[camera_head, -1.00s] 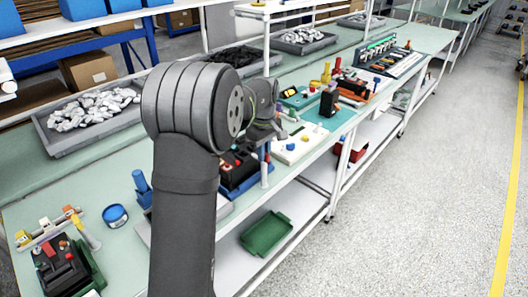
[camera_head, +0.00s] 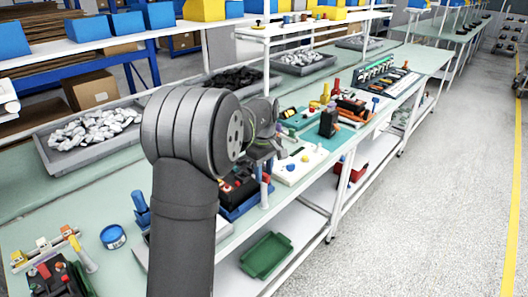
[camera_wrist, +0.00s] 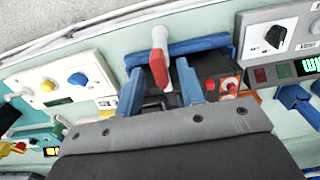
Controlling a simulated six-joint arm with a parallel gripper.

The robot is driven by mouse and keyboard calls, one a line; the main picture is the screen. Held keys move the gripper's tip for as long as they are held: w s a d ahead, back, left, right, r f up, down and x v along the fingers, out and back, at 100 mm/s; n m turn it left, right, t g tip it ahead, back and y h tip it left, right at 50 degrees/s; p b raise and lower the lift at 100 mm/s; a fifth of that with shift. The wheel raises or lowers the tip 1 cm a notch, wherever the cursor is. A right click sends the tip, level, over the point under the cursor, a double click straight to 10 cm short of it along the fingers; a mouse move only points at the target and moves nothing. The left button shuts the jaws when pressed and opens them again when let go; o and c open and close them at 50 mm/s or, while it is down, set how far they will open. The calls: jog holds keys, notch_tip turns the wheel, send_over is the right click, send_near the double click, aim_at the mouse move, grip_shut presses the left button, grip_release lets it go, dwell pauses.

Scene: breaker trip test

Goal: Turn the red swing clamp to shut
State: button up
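The red swing clamp (camera_wrist: 157,68) shows in the wrist view as a red arm with a white rounded post end, at the edge of a blue fixture (camera_wrist: 205,46). My gripper (camera_wrist: 160,85) has two blue fingers, spread apart, one on each side of the clamp. I cannot tell whether either finger touches it. A dark block with a red button (camera_wrist: 231,84) sits right of the fingers. In the head view the clamp (camera_head: 265,178) stands at the front of the blue fixture (camera_head: 245,206), just below my gripper (camera_head: 262,152), whose fingers are mostly hidden there.
A white panel with yellow and blue knobs (camera_wrist: 62,84) lies left of the fixture in the wrist view. A grey box with a dial (camera_wrist: 277,38) is to the right. In the head view, a blue tape roll (camera_head: 113,237) and a blue upright piece (camera_head: 141,208) stand nearer on the bench.

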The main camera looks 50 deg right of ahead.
aim_at(264, 174)
notch_tip(264, 174, up, 17)
jog(key=shift+f, duration=0.15)
jog(key=shift+f, duration=0.15)
dwell(0.6)
notch_tip(264, 174, down, 17)
jog(key=shift+f, duration=0.1)
dwell(0.5)
